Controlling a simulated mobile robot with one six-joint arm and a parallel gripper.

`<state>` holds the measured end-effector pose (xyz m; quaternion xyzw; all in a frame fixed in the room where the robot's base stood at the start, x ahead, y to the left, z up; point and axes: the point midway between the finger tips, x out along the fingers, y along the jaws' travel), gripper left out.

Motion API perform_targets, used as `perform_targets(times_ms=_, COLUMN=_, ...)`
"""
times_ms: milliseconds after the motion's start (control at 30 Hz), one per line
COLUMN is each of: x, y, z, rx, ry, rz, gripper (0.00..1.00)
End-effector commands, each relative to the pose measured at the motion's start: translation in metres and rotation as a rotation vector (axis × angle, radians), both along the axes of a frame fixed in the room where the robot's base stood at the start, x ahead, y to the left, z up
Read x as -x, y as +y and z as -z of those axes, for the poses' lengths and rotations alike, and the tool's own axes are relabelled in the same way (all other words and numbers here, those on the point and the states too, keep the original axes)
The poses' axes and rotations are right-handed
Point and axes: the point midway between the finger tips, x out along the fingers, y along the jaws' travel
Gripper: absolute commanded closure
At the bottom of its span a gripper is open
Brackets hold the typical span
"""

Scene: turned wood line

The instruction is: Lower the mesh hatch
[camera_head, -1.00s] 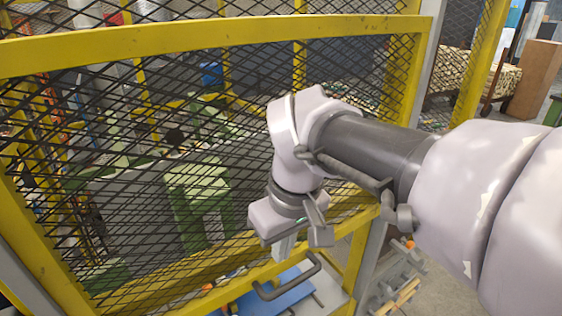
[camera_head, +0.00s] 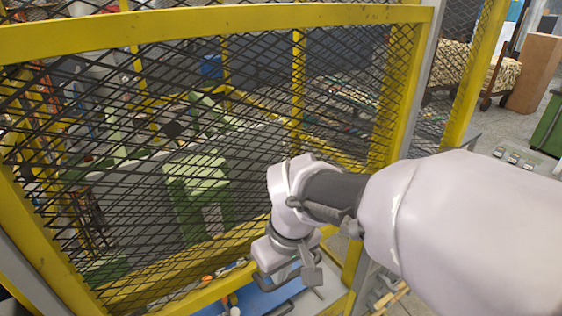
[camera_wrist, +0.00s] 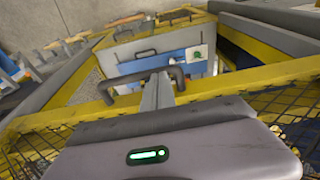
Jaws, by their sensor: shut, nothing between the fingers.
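The mesh hatch (camera_head: 215,27), a yellow frame with black diamond mesh, stands upright and tilted across the head view. Its dark bar handle (camera_head: 262,293) sits on the lower rail, partly hidden by my wrist. The handle (camera_wrist: 108,91) also shows in the wrist view, crossing just beyond my fingers. My gripper (camera_wrist: 158,88) is shut and empty, its fingers pointing at the handle. Whether they touch it I cannot tell. In the head view my gripper (camera_head: 284,270) is low, over the hatch's lower rail, with its fingertips mostly hidden.
A green machine (camera_head: 195,182) stands behind the mesh. A blue panel (camera_wrist: 180,64) on a pale surface lies beyond the handle. Yellow posts (camera_head: 475,75) flank the hatch. A brown box (camera_head: 535,70) and open floor show at the upper right.

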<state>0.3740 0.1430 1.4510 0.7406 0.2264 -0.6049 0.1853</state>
Motion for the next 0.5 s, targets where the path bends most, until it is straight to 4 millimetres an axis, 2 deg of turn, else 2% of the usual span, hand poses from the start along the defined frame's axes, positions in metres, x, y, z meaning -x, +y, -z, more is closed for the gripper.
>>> perform_targets(times_ms=167, x=0.0, y=0.0, z=0.022, rx=0.0, ry=0.0, rz=0.0, gripper=1.0)
perform_targets(times_ms=267, x=0.0, y=0.0, z=0.046, rx=0.001, ry=0.001, rz=0.0, gripper=1.0)
perform_targets(times_ms=500, x=0.001, y=0.0, z=0.131, rx=0.001, ry=0.003, rz=0.001, gripper=1.0)
